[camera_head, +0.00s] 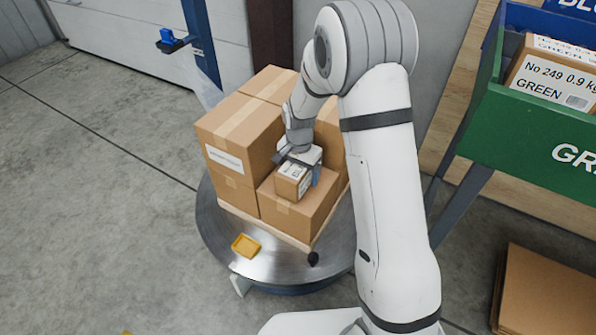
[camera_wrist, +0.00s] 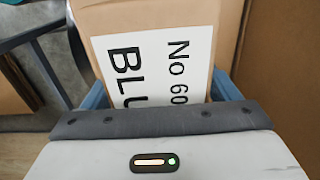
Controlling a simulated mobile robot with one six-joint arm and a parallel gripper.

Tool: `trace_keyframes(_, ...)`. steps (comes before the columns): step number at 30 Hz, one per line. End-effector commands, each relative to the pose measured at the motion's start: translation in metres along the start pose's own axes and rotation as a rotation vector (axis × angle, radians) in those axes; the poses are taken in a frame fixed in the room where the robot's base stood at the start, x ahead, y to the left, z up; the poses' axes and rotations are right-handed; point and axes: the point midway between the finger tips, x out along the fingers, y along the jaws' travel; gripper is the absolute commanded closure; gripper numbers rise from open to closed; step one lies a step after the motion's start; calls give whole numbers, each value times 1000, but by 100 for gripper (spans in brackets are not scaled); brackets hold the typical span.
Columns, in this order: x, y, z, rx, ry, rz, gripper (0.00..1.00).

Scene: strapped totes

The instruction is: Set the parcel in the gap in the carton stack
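The parcel (camera_head: 291,182) is a small brown box with a white label. In the wrist view the parcel (camera_wrist: 95,12) fills the space between the fingers, and its label reads "No 60" and "BLU", partly cut off. My gripper (camera_head: 300,168) is shut on it, fingers on two opposite sides. The carton stack (camera_head: 232,135) stands on a pallet on a round metal turntable. Its gap is the open upper spot at the front right, above a lower carton (camera_head: 312,213). The parcel is in this gap; I cannot tell whether it touches the carton below.
The turntable (camera_head: 225,232) carries a yellow tray-like piece (camera_head: 245,245) and a small dark knob (camera_head: 313,259). A green bin (camera_head: 540,135) at right holds a labelled carton (camera_head: 555,75). Flat cardboard (camera_head: 545,295) lies at lower right. The floor at left is clear.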

Motion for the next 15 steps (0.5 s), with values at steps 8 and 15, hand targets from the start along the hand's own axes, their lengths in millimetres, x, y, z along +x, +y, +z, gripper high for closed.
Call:
trace_keyframes(8,-1,0,0,-1,0,0,15)
trace_keyframes(15,-33,-1,0,-1,3,-3,15)
